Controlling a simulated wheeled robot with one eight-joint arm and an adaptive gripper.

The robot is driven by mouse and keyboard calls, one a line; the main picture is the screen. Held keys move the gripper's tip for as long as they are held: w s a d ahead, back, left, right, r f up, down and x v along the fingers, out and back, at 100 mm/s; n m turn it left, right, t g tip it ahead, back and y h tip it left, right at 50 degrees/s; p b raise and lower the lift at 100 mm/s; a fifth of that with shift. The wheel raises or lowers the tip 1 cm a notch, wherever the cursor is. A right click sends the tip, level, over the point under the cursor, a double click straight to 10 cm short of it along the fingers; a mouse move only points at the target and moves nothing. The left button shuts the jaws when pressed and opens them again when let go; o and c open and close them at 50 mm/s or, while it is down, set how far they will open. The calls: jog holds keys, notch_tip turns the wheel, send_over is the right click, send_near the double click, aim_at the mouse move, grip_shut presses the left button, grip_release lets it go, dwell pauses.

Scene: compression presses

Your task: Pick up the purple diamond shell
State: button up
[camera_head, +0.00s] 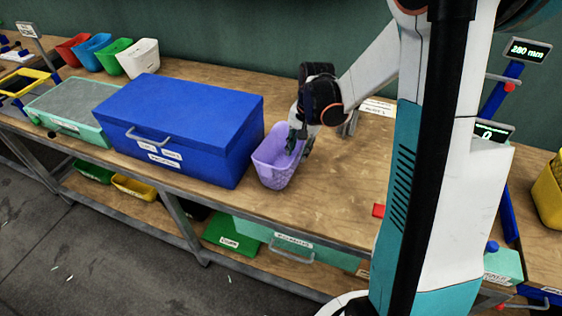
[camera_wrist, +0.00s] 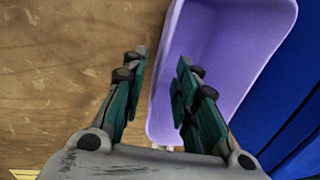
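The purple diamond shell (camera_head: 268,168) is a light purple open bin with a patterned side, standing upright on the wooden bench just right of the big blue box. It also shows in the wrist view (camera_wrist: 225,50), with its hollow inside facing the camera. My gripper (camera_head: 299,148) is at the shell's right rim, pointing down. In the wrist view my gripper (camera_wrist: 160,60) is open; one finger is outside the shell's near wall and the other is over its inside, with the rim between them. I cannot tell whether either finger touches the wall.
The blue box (camera_head: 180,125) stands close to the shell's left. A green case (camera_head: 70,105) and several coloured bins (camera_head: 137,58) are further left. Bare bench top (camera_head: 335,190) lies to the right. A lower shelf holds more boxes (camera_head: 232,236).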

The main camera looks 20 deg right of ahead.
aim_at(296, 163)
jog(key=f, duration=0.1)
jog(key=f+b, duration=0.1)
jog(key=f, duration=0.1)
jog(key=f+b, duration=0.1)
jog(key=shift+w+a+f, duration=0.2)
jog(key=shift+w+f, duration=0.05)
jog(key=shift+f, duration=0.1)
jog(key=shift+c, duration=0.6)
grip_shut()
jog(key=shift+r, duration=0.2)
